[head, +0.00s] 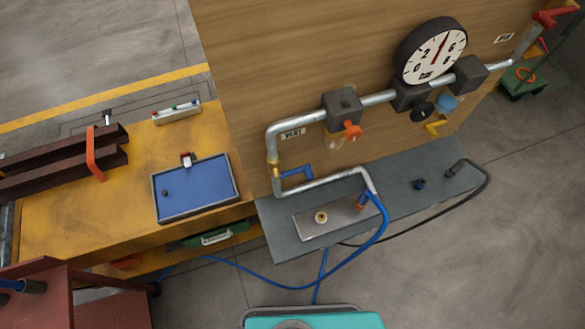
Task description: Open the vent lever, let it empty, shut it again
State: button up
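A small label that seems to read VENT (292,133) is on the wooden panel beside the pipe bend. To its right, a dark grey valve block (342,105) sits on the pipe with a short orange lever (352,131) hanging below it. Whether that lever is open or shut is too small to tell. A blue lever (297,172) sits lower on the pipe by a brass fitting (273,171). A round gauge (431,52) above the pipe has a red needle pointing up and slightly right. My gripper is not in view.
A grey shelf (400,205) under the panel holds a metal plate (335,220) and hose fittings. A blue hose (378,230) and a black cable (483,195) hang off it. A yellow bench (80,215) with a blue tray (195,190) stands left.

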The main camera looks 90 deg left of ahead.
aim_at(307, 170)
jog(key=u, duration=1.8)
jog(key=k, duration=1.15)
jog(key=u, duration=0.75)
